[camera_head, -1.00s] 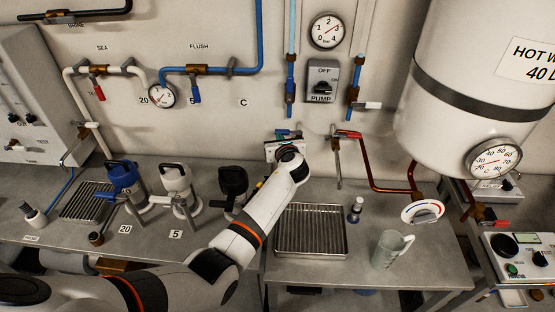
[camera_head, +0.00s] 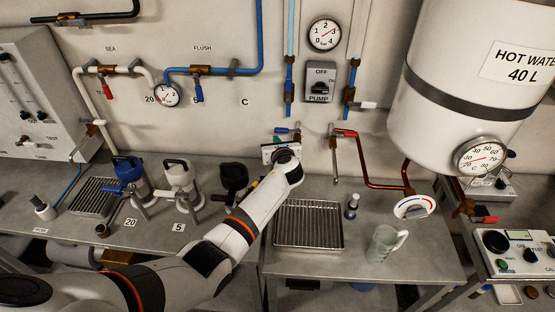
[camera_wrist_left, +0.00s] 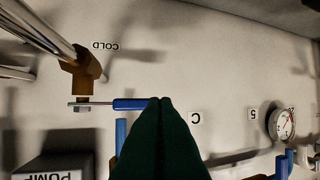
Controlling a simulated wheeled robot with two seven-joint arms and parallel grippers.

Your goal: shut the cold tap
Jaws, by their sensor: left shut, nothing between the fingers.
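The cold tap has a brass body (camera_wrist_left: 82,72) under an upside-down COLD label in the left wrist view. Its blue lever (camera_wrist_left: 130,104) runs sideways, level in that picture, from the body to my fingers. In the head view the blue lever (camera_head: 281,130) shows on the wall below the pump switch, just above my gripper. My left gripper (camera_wrist_left: 160,100) is shut and empty, its dark fingertips overlapping the free end of the lever; I cannot tell whether they touch. In the head view my left gripper (camera_head: 271,151) is partly hidden by its wrist. My right gripper is out of view.
A red-handled tap (camera_head: 345,133) with copper pipe sits right of the cold tap. The PUMP switch (camera_head: 319,82) is above. Below are a drain grate (camera_head: 308,248), a small bottle (camera_head: 352,207) and a jug (camera_head: 385,243). The hot water tank (camera_head: 450,100) hangs at right.

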